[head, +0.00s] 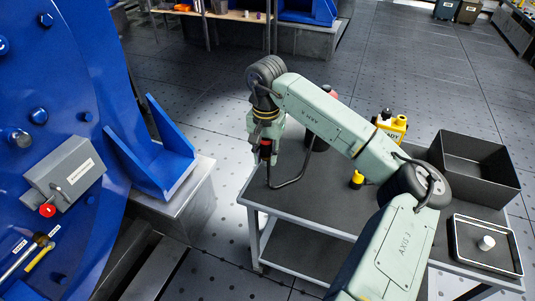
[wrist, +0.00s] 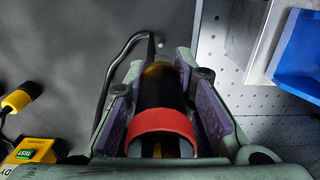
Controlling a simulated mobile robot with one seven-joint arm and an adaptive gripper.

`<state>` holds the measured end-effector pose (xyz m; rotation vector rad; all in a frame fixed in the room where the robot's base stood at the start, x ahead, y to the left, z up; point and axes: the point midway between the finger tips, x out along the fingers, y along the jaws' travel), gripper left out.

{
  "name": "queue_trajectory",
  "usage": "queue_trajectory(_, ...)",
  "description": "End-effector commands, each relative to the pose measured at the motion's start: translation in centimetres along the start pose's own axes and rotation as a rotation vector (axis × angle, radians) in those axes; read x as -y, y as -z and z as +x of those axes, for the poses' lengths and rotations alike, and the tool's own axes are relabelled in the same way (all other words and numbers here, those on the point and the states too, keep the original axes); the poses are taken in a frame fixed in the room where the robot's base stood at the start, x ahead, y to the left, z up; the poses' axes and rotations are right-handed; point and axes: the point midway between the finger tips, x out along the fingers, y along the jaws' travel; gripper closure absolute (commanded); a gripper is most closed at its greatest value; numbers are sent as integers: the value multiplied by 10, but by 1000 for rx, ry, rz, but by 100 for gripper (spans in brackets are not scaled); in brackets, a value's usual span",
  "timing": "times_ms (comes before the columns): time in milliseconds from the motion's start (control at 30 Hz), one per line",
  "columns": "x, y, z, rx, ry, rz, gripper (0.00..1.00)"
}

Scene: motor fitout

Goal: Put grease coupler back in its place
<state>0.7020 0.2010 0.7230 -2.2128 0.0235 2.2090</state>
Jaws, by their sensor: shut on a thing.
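My gripper (head: 264,135) is shut on a dark cylindrical piece with a red collar (wrist: 162,122) and an amber band, which I take to be the grease coupler. In the wrist view it lies between the two purple-lined fingers (wrist: 163,100). A black bent hose (head: 298,172) runs from near the gripper toward a dark upright body (head: 319,143) partly hidden behind my arm. The coupler's place cannot be made out.
The table (head: 310,212) also holds a yellow tester (head: 395,126), a yellow-black probe (head: 357,180), a black bin (head: 470,170) and a tray (head: 470,255) with a white cylinder (head: 487,242). A big blue motor housing (head: 60,100) with a grey box (head: 65,175) stands left.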

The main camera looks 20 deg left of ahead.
Motion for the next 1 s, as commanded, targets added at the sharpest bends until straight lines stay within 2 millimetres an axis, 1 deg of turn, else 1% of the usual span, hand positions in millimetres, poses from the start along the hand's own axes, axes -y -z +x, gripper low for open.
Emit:
queue_trajectory(333,0,1,2,-2,-1,3,100)
queue_trajectory(800,0,0,46,0,0,2,100)
queue_trajectory(1000,0,0,57,0,0,2,100)
